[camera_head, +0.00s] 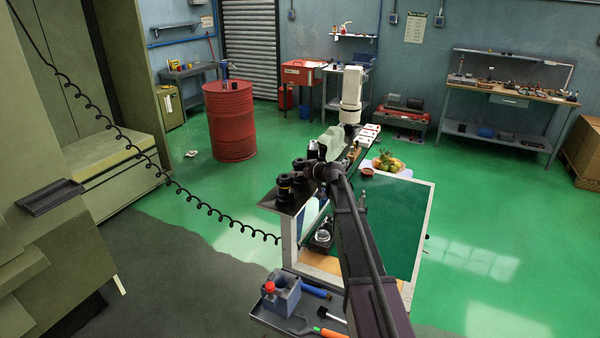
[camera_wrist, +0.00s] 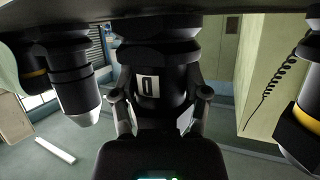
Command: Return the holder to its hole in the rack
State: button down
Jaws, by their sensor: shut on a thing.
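My gripper (camera_wrist: 162,108) is shut on a black holder (camera_wrist: 150,55) with a small white label, one finger on each side of it. The holder's upper end is close to the dark rack plate (camera_wrist: 225,8) across the top of the wrist view; I cannot tell whether it sits in a hole. One black holder (camera_wrist: 75,80) with a silver tapered end is to its left, and another with a yellow band (camera_wrist: 303,125) is to its right. In the head view, black holders (camera_head: 285,186) stand at the cart's left edge; my arm's end is beside them and hides the held one.
The cart's green panel (camera_head: 400,220) is right of my arm. A coiled cord (camera_head: 185,193) hangs across the left. Green floor is free on the right.

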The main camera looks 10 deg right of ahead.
jog(key=shift+f, duration=0.2)
dwell(0.6)
grip_release()
jog(key=shift+r, duration=0.2)
dwell(0.3)
